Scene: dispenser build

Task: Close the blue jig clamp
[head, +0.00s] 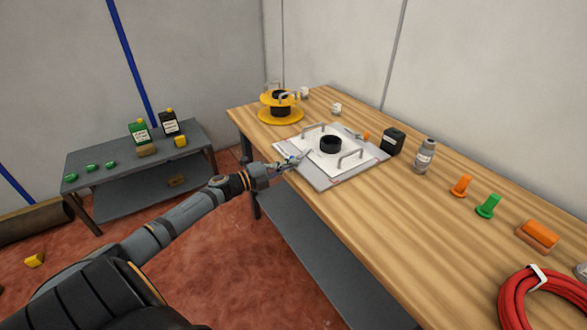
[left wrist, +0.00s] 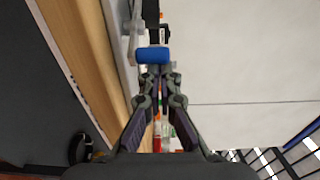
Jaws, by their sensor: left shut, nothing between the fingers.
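The jig (head: 310,179) is a light grey base on the wooden table, with a white plate (head: 322,155), two metal handles and a black round part (head: 331,144) in its middle. My left gripper (head: 292,162) is at the jig's left edge, low over the plate, shut and empty. In the left wrist view the blue clamp handle (left wrist: 153,55) lies just beyond my closed fingertips (left wrist: 160,72). I cannot tell whether they touch it. The clamp is largely hidden by my gripper in the head view, and its position is unclear. My right gripper is not in view.
A yellow spool (head: 281,107) stands behind the jig. A black container (head: 392,141) and a grey bottle (head: 425,156) stand to its right. Orange and green parts and a red hose coil (head: 512,305) lie nearer. A grey side table (head: 140,172) stands at left.

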